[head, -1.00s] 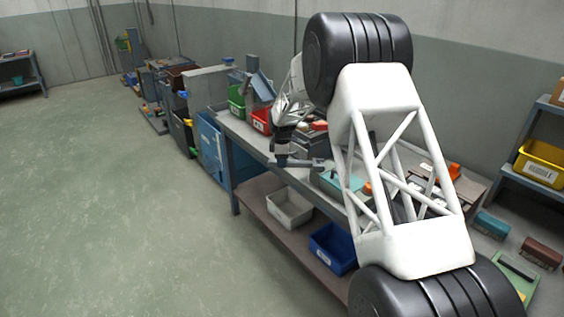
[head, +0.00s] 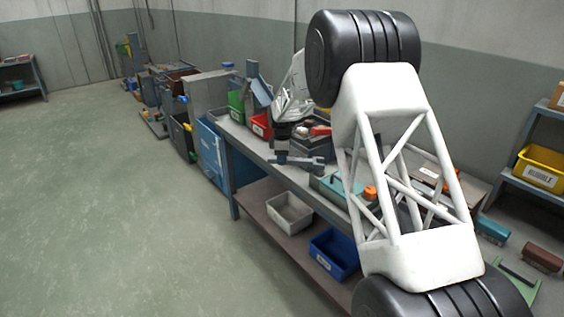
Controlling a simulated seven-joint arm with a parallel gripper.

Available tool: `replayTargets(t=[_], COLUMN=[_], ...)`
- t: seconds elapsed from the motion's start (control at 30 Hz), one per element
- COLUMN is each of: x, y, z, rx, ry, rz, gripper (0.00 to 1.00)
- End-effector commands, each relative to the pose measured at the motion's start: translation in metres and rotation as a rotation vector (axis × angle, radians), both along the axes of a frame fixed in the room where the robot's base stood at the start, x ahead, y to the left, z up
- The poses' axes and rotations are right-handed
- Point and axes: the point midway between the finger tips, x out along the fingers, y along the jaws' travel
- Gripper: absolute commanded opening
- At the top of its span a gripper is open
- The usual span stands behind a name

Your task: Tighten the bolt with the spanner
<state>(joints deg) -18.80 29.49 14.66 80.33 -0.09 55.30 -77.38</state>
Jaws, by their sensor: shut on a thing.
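My gripper (head: 282,150) is small in the head view, at the front edge of the workbench, left of my white arm link. It is shut on a dark grey bar-shaped tool that appears to be the spanner (head: 308,163). The spanner lies roughly level, with its far end pointing right, just above or at the bench edge. I cannot tell whether it touches anything. I cannot make out the bolt; it is too small or hidden behind my arm. The fingertips are too small to see clearly.
The workbench (head: 247,143) carries a green bin (head: 236,105), a red bin (head: 261,126) and a teal box (head: 331,188). A grey bin (head: 289,212) and a blue bin (head: 334,253) sit on its lower shelf. My arm hides much of the bench. The floor at left is clear.

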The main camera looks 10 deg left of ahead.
Motion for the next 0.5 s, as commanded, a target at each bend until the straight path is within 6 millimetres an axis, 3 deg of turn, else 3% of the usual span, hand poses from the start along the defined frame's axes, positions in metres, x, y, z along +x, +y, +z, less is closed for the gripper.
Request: replayTargets(t=[0.5], x=[-0.001], y=[0.0], z=[0.02], rx=[0.0], ry=[0.002], rz=[-0.001], gripper=[0.0])
